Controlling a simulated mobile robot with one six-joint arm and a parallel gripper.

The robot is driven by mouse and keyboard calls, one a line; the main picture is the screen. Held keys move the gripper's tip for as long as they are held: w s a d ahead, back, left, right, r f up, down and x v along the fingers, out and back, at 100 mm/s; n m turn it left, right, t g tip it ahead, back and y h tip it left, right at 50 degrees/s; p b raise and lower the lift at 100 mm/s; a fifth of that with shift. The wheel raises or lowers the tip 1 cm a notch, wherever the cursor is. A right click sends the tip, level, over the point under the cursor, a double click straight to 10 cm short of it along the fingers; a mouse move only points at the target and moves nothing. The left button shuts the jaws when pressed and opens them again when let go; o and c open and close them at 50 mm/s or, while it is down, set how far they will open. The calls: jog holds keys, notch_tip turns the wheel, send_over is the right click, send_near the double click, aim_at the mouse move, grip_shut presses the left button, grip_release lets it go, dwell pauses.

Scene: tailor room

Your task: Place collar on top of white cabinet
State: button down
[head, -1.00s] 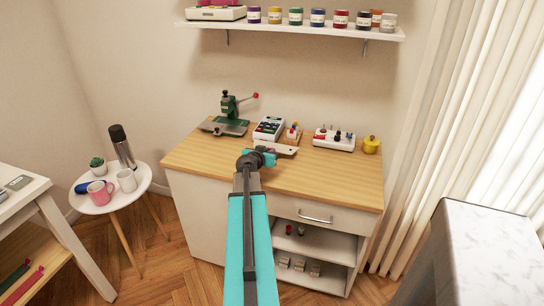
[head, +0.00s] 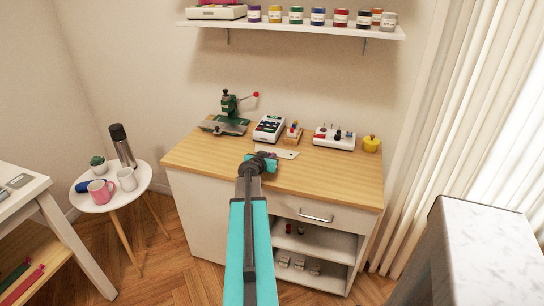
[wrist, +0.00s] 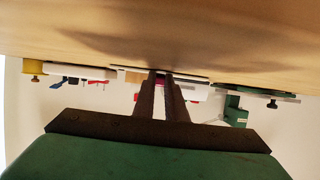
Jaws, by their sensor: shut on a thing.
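The collar (head: 284,153) is a thin, flat white piece just beyond the end of my arm in the head view. My gripper (head: 268,157) is shut on it, low over the wooden top. In the wrist view the collar shows as a thin pale edge (wrist: 190,76) at the tips of my gripper (wrist: 162,76), close to the wood surface. Whether it touches the wood is hard to tell. The white cabinet (head: 335,181) has a light wooden top, a drawer and open shelves below.
On the cabinet's back half stand a green press (head: 229,115), a button box (head: 269,128), a small wooden holder (head: 293,134), a white tray (head: 334,141) and a yellow pot (head: 371,145). The front of the top is clear. A marble-topped block (head: 485,245) stands at the right.

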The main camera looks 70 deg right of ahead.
jog(key=shift+f, duration=0.1)
jog(key=c, duration=1.8)
grip_release()
jog(key=shift+a+r, duration=0.1)
jog(key=shift+r, duration=0.1)
jog(key=shift+b+v, duration=1.05)
jog(key=shift+v, duration=4.55)
jog(key=shift+a, duration=0.25)
jog(key=shift+w, duration=0.1)
